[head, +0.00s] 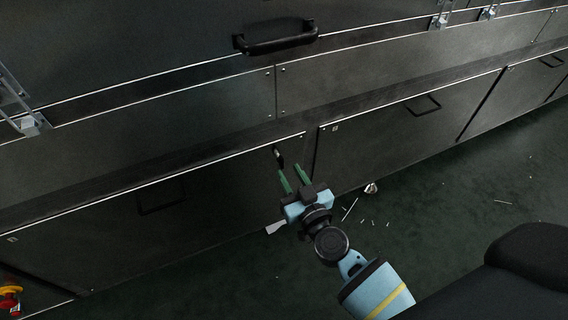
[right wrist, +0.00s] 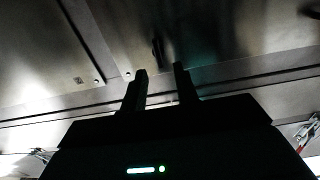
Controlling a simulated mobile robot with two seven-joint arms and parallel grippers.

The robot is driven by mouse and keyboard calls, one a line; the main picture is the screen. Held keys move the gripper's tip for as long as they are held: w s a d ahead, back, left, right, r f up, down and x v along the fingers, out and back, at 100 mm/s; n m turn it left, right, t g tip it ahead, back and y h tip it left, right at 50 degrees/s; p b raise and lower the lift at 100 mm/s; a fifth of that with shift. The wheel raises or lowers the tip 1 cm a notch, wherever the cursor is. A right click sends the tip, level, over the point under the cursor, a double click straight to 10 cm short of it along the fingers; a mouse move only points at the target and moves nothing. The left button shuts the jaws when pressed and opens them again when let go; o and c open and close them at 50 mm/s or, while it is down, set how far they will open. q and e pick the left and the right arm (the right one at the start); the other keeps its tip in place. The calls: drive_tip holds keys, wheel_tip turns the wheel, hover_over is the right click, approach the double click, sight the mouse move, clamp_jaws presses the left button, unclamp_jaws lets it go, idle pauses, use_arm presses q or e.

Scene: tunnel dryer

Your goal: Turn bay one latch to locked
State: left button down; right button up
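A small dark latch (head: 279,157) sits near the top right corner of the lower left bay panel (head: 150,225), beside the seam to the panel on its right. My right gripper (head: 293,177) has green fingers spread apart and is empty. It is just below and in front of the latch, apart from it in the head view. In the right wrist view the two dark fingers (right wrist: 160,80) stand apart, and the dark latch (right wrist: 157,50) shows beyond them, between their tips. The latch's exact setting is too small to tell. My left gripper is not in view.
A black bar handle (head: 277,38) juts from the upper panel. Another lower panel (head: 370,140) with a recessed pull lies to the right. Metal clamps (head: 24,118) are at the left edge. Light scraps (head: 350,209) litter the dark green floor. A red and yellow object (head: 10,298) is bottom left.

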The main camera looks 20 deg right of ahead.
sight(283, 162)
drive_tip(key=shift+w+a+b, duration=0.1)
drive_tip(key=shift+w+b, duration=0.25)
drive_tip(key=shift+w, duration=1.8)
clamp_jaws()
